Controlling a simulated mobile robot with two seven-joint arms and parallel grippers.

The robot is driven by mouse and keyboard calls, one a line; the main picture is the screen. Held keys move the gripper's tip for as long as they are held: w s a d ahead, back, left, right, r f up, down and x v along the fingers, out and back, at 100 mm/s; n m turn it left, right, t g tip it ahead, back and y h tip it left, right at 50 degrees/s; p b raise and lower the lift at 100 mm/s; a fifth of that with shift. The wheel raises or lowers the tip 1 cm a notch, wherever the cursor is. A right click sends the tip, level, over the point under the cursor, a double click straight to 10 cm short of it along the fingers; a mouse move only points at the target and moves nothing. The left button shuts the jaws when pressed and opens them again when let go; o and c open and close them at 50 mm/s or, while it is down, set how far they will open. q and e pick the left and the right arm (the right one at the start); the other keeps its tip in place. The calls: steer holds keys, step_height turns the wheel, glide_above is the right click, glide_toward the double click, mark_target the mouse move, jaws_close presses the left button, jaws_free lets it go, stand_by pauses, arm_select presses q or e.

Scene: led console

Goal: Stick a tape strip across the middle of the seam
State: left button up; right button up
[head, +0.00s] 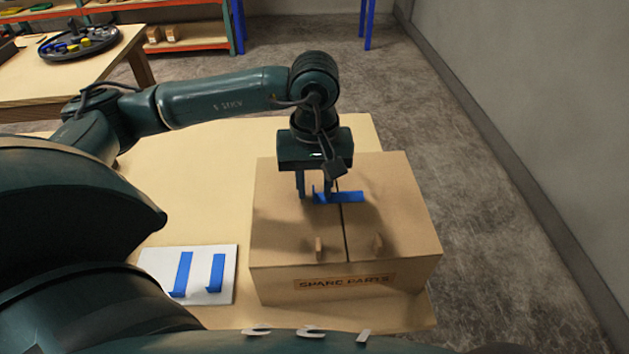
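A closed cardboard box (290,225) labelled "SPARE PARTS" stands on the table, with a dark seam (346,235) running front to back along its top. A blue tape strip (347,197) lies crosswise over the seam, behind the two small tabs. Its left end turns up. My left gripper (314,192) points down over the box top, left of the seam, its fingers apart on either side of that upturned end. Contact with the strip is unclear. Two more blue strips (182,272) (216,272) lie on a white card (205,290) left of the box. My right gripper is not in view.
Two small tan tabs (319,248) (378,244) stand up from the box top, one on each side of the seam. The wooden table (215,190) is clear behind the card. Another table with a dark round tray (80,43) stands at the back left.

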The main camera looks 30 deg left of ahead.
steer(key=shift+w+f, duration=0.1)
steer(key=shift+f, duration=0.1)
arm_select(q)
step_height(320, 180, up, 13)
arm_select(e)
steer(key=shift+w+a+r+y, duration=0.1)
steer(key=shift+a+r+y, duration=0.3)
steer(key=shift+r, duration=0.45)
arm_select(q)
steer(key=shift+r, duration=0.1)
